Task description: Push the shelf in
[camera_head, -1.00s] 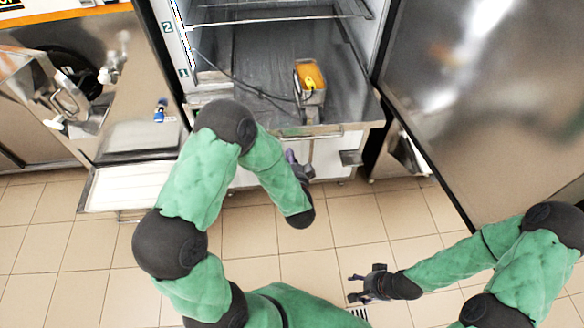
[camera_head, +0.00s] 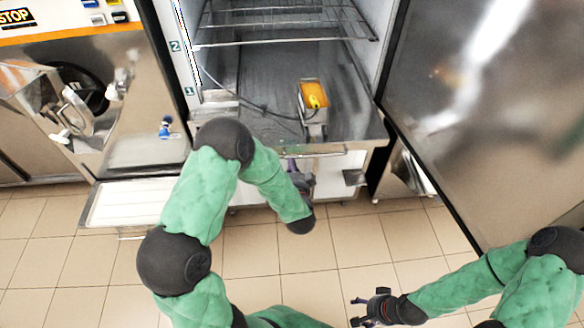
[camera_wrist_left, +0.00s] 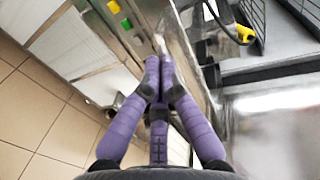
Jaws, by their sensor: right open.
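The metal shelf (camera_head: 352,122) sits low in the open freezer cabinet and sticks out past its front. A small metal box with an orange and yellow top (camera_head: 314,96) is on it, with a dark cable. My left gripper (camera_head: 298,166) is at the shelf's front edge, partly hidden by its own forearm. In the left wrist view its purple fingers (camera_wrist_left: 159,64) are together at the metal front edge; whether they touch it is unclear. My right gripper (camera_head: 358,309) is open and empty above the floor, away from the shelf.
The large freezer door (camera_head: 480,110) stands open on the right. Wire racks (camera_head: 285,25) are higher in the cabinet. A machine with a white tray (camera_head: 128,203) stands on the left. The tiled floor in front is clear.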

